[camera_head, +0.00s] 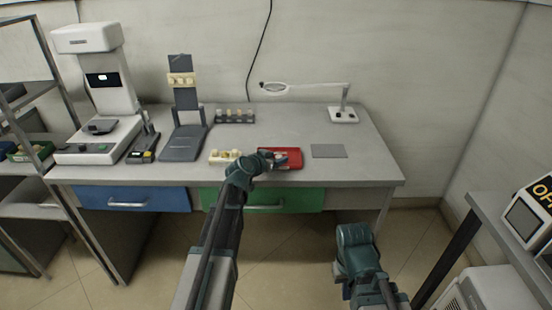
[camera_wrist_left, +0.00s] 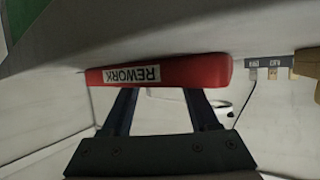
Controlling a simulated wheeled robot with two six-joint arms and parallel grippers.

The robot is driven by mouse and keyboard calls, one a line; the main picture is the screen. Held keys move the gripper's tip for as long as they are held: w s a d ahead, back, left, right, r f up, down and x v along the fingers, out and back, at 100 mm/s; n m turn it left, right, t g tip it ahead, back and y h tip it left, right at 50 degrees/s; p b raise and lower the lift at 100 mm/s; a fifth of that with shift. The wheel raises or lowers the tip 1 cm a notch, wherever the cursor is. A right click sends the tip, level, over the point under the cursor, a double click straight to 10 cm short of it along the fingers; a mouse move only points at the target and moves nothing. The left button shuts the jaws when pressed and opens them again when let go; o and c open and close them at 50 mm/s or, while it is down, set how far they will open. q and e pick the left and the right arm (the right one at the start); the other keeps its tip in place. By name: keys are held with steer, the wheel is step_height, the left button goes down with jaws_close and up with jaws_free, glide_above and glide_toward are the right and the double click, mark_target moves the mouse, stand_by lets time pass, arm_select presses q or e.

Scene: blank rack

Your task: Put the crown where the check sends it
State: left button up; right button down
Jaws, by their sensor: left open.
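A red tray (camera_head: 294,153) lies near the front edge of the desk. In the left wrist view the red tray (camera_wrist_left: 195,72) has a white label reading REWORK, upside down. My left gripper (camera_head: 276,160) is at the tray's left side in the head view. In the left wrist view my open left gripper (camera_wrist_left: 162,98) has its two fingers apart in front of the tray wall. I cannot make out the crown; a small pale spot shows by the gripper at the tray. My right gripper (camera_head: 355,236) is low in front of the desk, its jaws unclear.
A cream block with pale pieces (camera_head: 223,157) stands left of the tray; a grey mat (camera_head: 329,151) lies right. A white machine (camera_head: 100,100), a grey stand (camera_head: 184,130), a dark rack (camera_head: 235,116) and a magnifier lamp (camera_head: 342,114) stand on the desk (camera_head: 365,168).

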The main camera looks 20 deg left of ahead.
arm_select(q)
steer(key=shift+r, duration=0.1)
steer(key=shift+r+p, duration=0.2)
steer(key=shift+p, duration=0.1)
steer(key=p+v, duration=0.4)
steer(key=v, duration=0.8)
steer(key=shift+f, duration=0.2)
